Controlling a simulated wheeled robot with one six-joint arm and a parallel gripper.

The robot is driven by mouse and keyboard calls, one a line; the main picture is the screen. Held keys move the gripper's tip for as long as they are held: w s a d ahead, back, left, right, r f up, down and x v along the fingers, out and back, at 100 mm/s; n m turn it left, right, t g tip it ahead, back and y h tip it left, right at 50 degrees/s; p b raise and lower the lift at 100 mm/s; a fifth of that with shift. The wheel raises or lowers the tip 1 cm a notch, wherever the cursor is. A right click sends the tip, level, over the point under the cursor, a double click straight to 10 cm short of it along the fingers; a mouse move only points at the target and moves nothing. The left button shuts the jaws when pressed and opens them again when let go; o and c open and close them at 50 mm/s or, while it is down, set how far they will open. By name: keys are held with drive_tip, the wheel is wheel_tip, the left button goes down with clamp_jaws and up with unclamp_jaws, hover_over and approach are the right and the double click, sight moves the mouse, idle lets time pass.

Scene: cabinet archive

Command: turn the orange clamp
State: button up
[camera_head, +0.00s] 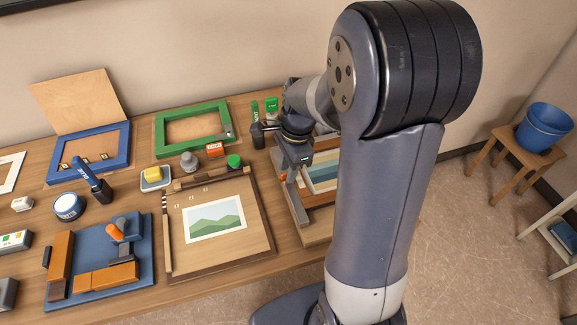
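The orange clamp (116,230) has a short tilted orange handle on a dark base. It stands on a blue board (92,234) with brown wooden blocks, at the front left of the table. My gripper (296,190) is well to the right of the clamp, pointing down over a frame with a striped picture (323,174). It is apart from the clamp. My arm hides part of the gripper and frame, and I cannot tell whether the fingers are open, shut or touching the frame.
Between gripper and clamp lies a wooden board with a mountain picture (214,219).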

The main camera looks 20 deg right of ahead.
drive_tip(key=shift+r, duration=0.1)
wheel_tip(320, 180, up, 6)
drive_tip(key=p, duration=0.5)
wheel_tip(320, 180, up, 10)
drive_tip(key=d, duration=0.1)
drive_tip(key=shift+d+r+b, duration=0.25)
drive_tip(key=shift+d+b, duration=0.05)
drive_tip(key=shift+b, duration=0.1)
drive_tip(key=shift+w, duration=0.1)
idle(0.3)
drive_tip(key=f, duration=0.4)
drive_tip(key=a+f, duration=0.1)
drive_tip(key=f, duration=0.7)
drive_tip(key=shift+a+f+b, duration=0.35)
drive_tip(key=shift+f, duration=0.05)
drive_tip(key=shift+f+b, duration=0.65)
drive_tip(key=shift+f, duration=0.1)
